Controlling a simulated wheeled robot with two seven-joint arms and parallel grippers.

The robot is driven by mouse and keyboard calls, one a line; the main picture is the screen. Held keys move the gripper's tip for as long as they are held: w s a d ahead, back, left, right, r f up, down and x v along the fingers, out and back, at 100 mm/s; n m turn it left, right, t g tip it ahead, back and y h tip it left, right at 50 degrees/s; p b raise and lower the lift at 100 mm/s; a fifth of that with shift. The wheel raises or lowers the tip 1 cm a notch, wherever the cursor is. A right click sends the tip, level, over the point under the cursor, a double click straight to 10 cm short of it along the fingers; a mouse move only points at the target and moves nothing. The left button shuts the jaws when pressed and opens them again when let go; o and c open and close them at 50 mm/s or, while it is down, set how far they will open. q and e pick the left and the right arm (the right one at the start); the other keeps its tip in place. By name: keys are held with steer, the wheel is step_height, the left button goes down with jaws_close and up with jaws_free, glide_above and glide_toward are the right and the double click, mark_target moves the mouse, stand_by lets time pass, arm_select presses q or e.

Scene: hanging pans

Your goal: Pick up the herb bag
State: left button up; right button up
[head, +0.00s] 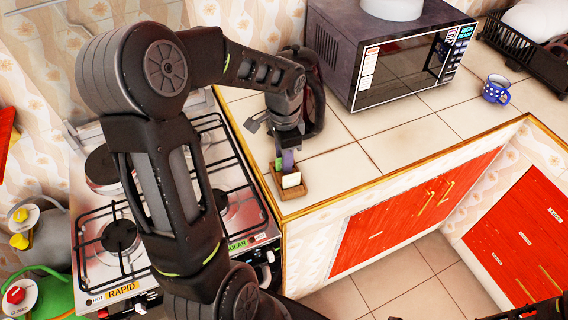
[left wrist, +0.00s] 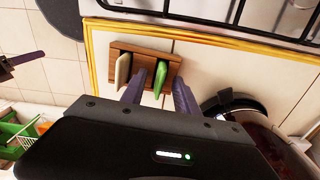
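The herb bag appears to be the green packet (left wrist: 160,79) standing upright in a small wooden holder (left wrist: 145,59) at the counter's edge. A cream packet (left wrist: 123,70) stands in the same holder, to its left in the left wrist view. My left gripper (left wrist: 159,92) is open, with one purple finger on each side of the green packet and small gaps showing. In the head view my left gripper (head: 286,160) points down at the holder (head: 293,192), and the cream packet (head: 291,180) shows in front. The green packet is mostly hidden there. A purple-fingered gripper, apparently my right (left wrist: 20,59), shows at the left wrist view's edge; its opening is unclear.
A gas stove (head: 108,190) lies left of the holder, below my left arm. A dark kettle (head: 312,95) stands close behind my gripper. A microwave (head: 390,55) and a blue mug (head: 496,89) stand farther back. The tiled counter (head: 385,140) right of the holder is clear.

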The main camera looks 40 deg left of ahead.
arm_select(q)
jaws_close()
stand_by(0.3)
stand_by(0.3)
